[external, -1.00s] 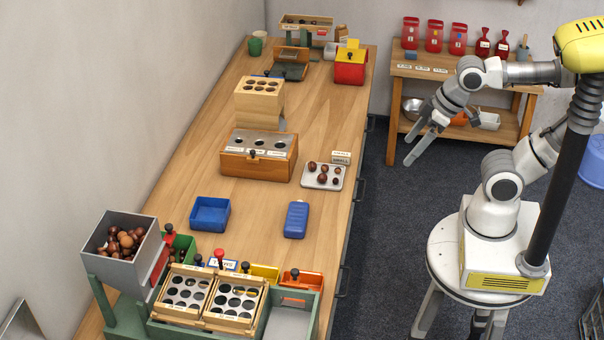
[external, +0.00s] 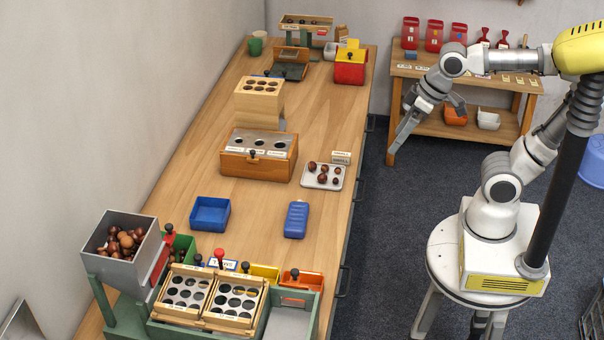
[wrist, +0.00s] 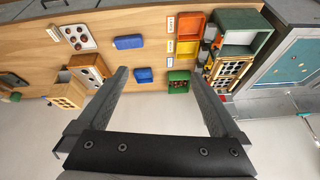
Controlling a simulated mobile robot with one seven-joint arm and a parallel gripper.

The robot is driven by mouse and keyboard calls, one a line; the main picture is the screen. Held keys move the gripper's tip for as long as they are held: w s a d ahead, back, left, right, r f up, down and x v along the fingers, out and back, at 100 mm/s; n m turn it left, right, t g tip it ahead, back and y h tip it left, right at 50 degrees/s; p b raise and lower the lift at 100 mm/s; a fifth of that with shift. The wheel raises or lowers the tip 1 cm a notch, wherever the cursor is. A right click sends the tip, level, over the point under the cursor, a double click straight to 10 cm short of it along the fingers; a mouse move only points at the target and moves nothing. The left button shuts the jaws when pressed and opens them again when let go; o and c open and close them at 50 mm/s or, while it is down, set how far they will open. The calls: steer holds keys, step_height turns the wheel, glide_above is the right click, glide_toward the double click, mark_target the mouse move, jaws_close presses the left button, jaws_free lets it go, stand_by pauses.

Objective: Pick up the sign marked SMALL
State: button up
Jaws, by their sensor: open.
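A blue-edged white sign (external: 223,265) lies by the bins at the near end of the long bench. Its lettering looks upside down and seems to read SMALL, though it is too small to be sure. In the wrist view, several pale labels stand in a row beside the bins, including one by the orange bin (wrist: 190,23); their words are not legible. My gripper (external: 428,128) is open and empty, in the air right of the bench and far from that sign. Its two spread fingers (wrist: 158,72) frame the lower part of the wrist view.
A blue box (external: 210,214), a blue bottle-like object (external: 296,219), a wooden holed box (external: 258,165) and a chestnut hopper (external: 120,270) occupy the bench. Bare floor lies between bench and my base. A side table (external: 470,82) holds cards and bags.

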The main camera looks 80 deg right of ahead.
steer(key=w+d+m+g+b, duration=0.2)
steer(key=w+d+m, duration=0.4)
steer(key=w+d, duration=0.5)
steer(key=m+g+b, duration=0.3)
steer(key=m+b, duration=0.2)
steer(key=m, duration=0.5)
glide_above(341, 156)
steer(key=a, duration=0.1)
step_height(341, 156, down, 25)
steer(key=f+b, duration=0.1)
steer(key=f, duration=1.1)
steer(key=shift+w+f, duration=0.1)
steer(key=shift+w, duration=0.1)
steer(key=shift+s+d+f+b, duration=0.1)
steer(key=shift+d+f+b, duration=0.15)
steer(key=shift+f, duration=0.65)
steer(key=shift+s+d+f+b, duration=0.1)
steer(key=shift+f+b, duration=0.15)
steer(key=shift+f, duration=0.65)
steer(key=shift+d+f+b, duration=0.2)
steer(key=shift+f+b, duration=0.05)
steer(key=shift+f, duration=0.65)
steer(key=shift+c, duration=0.3)
